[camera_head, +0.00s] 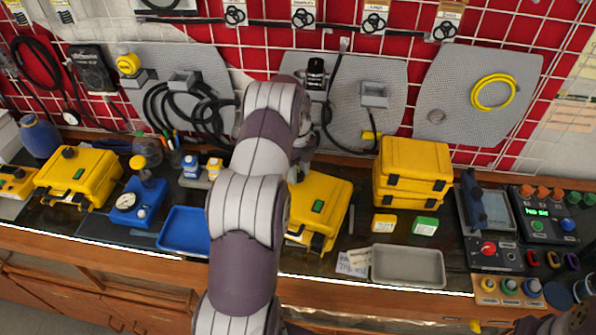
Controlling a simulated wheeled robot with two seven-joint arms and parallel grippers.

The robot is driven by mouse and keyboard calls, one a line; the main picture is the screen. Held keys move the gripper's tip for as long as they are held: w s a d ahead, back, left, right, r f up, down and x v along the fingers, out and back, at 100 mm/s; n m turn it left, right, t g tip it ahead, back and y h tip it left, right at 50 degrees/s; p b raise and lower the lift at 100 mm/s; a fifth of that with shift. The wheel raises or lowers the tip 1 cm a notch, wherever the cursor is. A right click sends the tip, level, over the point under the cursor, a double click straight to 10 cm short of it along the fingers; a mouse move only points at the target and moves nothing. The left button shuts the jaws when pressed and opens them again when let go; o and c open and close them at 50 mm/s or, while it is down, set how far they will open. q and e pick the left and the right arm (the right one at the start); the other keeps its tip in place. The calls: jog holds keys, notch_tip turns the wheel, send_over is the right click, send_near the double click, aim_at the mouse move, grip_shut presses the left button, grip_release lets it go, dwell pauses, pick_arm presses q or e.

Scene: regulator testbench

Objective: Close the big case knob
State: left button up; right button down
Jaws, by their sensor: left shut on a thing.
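A large yellow case (325,192) lies on the bench in the middle, with a green label on its lid and dark latches at its front. My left arm passes in front of its left part. My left gripper (298,174) is at the back left of this case, mostly hidden behind my arm. It is shut at the place of the case's knob, which I cannot make out. At the bottom right edge only a dark, cut-off part of my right gripper (545,325) seems to show. Its fingers cannot be made out.
Another yellow case (78,178) with a black knob stands at the left. A blue gauge device (138,203) and a blue tray (184,231) lie between it and my arm. Stacked yellow cases (413,168), a grey tray (408,266) and a control panel (545,215) are at the right.

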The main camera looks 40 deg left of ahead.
pick_arm(q)
jog(key=shift+m, duration=0.3)
jog(key=o, duration=1.1)
jog(key=shift+c, duration=0.2)
notch_tip(320, 180, up, 13)
jog(key=w+a+p, duration=0.1)
jog(key=p, duration=1.2)
jog(key=shift+f, duration=0.15)
